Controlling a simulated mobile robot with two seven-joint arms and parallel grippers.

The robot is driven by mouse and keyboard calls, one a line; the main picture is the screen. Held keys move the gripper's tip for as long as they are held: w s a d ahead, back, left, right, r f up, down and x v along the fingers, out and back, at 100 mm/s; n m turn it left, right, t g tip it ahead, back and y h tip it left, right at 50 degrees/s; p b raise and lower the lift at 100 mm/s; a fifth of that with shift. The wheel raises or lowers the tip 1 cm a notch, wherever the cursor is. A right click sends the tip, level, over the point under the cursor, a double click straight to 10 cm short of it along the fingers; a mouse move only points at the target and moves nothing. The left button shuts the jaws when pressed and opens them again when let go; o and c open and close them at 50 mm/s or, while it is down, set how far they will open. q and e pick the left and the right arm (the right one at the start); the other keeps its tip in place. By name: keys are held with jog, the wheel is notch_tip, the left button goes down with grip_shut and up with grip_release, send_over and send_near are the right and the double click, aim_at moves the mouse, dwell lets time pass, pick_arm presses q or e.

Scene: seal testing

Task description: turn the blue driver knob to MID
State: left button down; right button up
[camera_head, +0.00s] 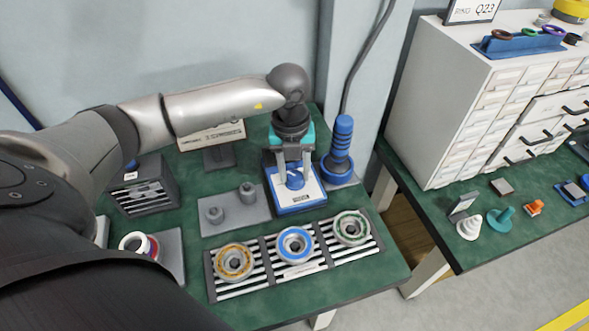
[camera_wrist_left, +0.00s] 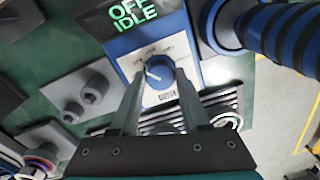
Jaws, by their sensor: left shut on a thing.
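The blue driver knob (camera_wrist_left: 159,73) sits on the white face of a blue-edged box (camera_head: 309,200). It also shows in the head view (camera_head: 295,181). My left gripper (camera_head: 294,176) reaches down over the box from above. In the left wrist view my left gripper (camera_wrist_left: 158,82) has its fingers on either side of the knob, shut on it. A display on the box reads "OFF IDLE" (camera_wrist_left: 132,14) in green. The small marks around the knob are too blurred to read. My right gripper is not in view.
A blue ribbed driver handle (camera_head: 342,135) stands close right of the box. A rack with three ringed round parts (camera_head: 295,246) lies in front. A grey plate with two pegs (camera_head: 232,216) is to the left. A drawer cabinet (camera_head: 460,125) stands on the right bench.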

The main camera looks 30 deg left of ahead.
pick_arm(q)
jog(key=shift+m, duration=0.3)
jog(key=m, duration=0.3)
jog(key=shift+m+b, duration=0.3)
jog(key=shift+b, duration=0.1)
jog(key=m, duration=0.3)
jog(key=shift+m+b, duration=0.3)
jog(key=shift+b, duration=0.05)
jog(key=shift+w+m+g, duration=0.1)
jog(key=shift+m+g, duration=0.2)
jog(key=shift+m, duration=0.6)
jog(key=m+b, duration=0.1)
jog(key=m, duration=0.1)
jog(key=shift+m, duration=0.3)
jog(key=shift+m+b, duration=0.3)
jog(key=shift+m, duration=1.4)
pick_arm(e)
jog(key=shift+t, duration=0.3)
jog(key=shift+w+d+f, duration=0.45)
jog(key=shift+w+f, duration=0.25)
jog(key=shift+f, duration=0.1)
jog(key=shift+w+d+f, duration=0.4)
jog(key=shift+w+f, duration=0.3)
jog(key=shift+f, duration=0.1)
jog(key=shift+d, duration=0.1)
